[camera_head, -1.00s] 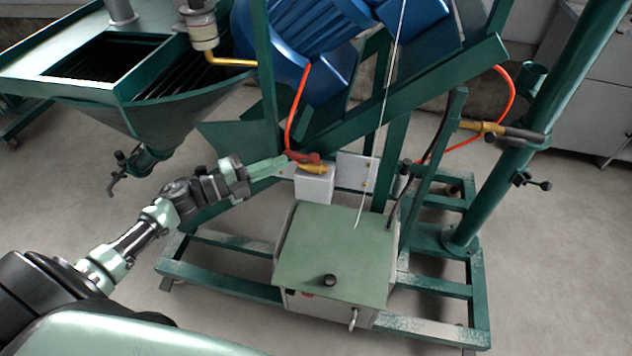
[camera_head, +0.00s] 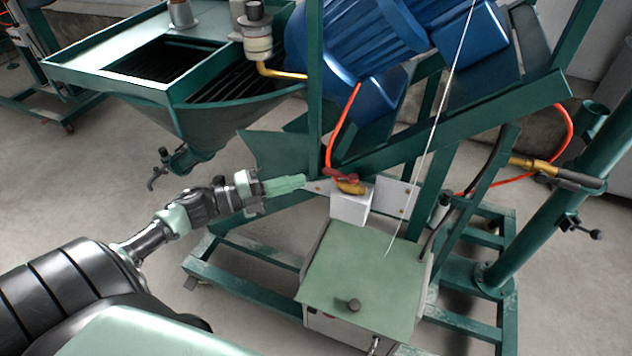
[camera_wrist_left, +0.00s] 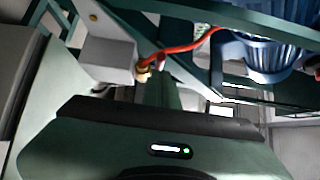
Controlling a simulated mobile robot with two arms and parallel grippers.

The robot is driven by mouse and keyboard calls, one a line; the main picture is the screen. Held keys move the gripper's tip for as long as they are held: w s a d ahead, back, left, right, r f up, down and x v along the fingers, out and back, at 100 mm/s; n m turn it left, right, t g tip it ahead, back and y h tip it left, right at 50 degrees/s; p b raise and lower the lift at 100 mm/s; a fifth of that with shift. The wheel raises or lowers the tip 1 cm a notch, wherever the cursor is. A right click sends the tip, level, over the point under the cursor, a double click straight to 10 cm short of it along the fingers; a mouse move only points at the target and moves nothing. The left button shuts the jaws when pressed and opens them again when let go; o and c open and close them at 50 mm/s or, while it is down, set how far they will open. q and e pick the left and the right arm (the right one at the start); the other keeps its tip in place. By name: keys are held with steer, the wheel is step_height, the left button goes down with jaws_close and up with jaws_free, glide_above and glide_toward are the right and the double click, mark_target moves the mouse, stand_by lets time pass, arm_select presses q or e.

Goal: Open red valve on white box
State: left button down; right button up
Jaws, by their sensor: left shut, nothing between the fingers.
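The white box (camera_head: 350,208) is fixed to the green frame and carries a brass fitting (camera_head: 351,187) with the red valve handle (camera_head: 340,174) on top. A red hose rises from it. My left gripper (camera_head: 302,182) is shut and empty, to the left of the valve, with a small gap showing between its tips and the handle. In the left wrist view the white box (camera_wrist_left: 108,60) and brass fitting (camera_wrist_left: 143,70) show beyond the gripper body, with a bit of the red handle (camera_wrist_left: 161,62) near it. My right gripper is not in view.
A green-lidded cabinet (camera_head: 365,270) stands below the white box. A blue motor (camera_head: 370,40) and green beams are above and behind. A hopper (camera_head: 200,115) is at the upper left. Bare floor (camera_head: 90,190) lies at the left.

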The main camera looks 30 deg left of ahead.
arm_select(q)
steer(key=shift+d+v, duration=0.25)
steer(key=shift+v, duration=1.2)
steer(key=shift+s+f, duration=0.15)
steer(key=shift+s, duration=0.1)
